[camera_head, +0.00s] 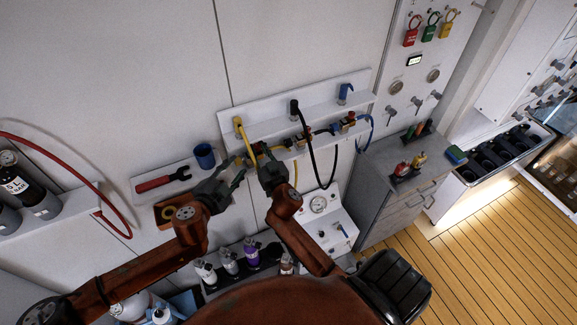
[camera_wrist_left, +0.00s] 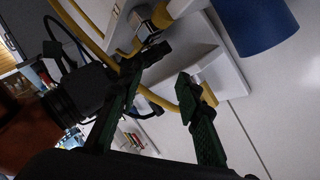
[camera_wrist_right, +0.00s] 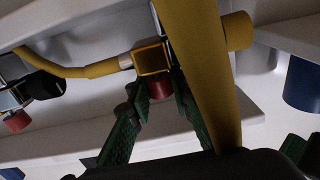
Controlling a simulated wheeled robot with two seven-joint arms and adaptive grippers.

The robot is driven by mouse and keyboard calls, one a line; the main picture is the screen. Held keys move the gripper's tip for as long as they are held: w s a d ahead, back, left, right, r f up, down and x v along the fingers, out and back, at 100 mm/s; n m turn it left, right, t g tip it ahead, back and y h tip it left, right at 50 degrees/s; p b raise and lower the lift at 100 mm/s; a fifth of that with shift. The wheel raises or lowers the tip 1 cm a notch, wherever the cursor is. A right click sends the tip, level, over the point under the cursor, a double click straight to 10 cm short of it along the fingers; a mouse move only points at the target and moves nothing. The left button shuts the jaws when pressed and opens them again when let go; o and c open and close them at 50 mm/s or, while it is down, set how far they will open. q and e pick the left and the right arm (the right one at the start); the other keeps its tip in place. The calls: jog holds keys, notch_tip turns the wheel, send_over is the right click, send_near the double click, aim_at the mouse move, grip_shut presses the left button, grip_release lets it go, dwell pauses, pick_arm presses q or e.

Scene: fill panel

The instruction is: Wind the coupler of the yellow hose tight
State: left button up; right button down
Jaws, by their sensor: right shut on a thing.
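The yellow hose (camera_head: 239,128) loops from the shelf of the wall panel; it crosses the right wrist view (camera_wrist_right: 200,70). A silver ring (camera_wrist_right: 126,62), apparently its coupler, joins a yellow hose length to a yellow-edged block (camera_wrist_right: 152,60). A red knob (camera_wrist_right: 160,90) sits under the block. My right gripper (camera_head: 262,158) is shut on this knob, its fingers (camera_wrist_right: 162,88) on either side. My left gripper (camera_head: 238,172) is open just left of it. In the left wrist view its fingers (camera_wrist_left: 158,76) are apart, with hose behind; contact is unclear.
A black hose (camera_head: 312,150) and a blue hose (camera_head: 371,125) hang to the right on the panel. A blue cup (camera_head: 205,156) stands on a small shelf at left. A grey cabinet (camera_head: 385,190) stands at right. Several bottles stand below.

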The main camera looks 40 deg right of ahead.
pick_arm(q)
jog(key=s+d+r+n+g, duration=0.2)
jog(key=s+d+n, duration=0.1)
jog(key=s+d, duration=0.2)
jog(key=s+d+r+n+g, duration=0.3)
jog(key=s+d, duration=0.3)
jog(key=s, duration=0.2)
jog(key=shift+s+r+g, duration=0.25)
jog(key=shift+g, duration=0.05)
jog(key=shift+o, duration=0.4)
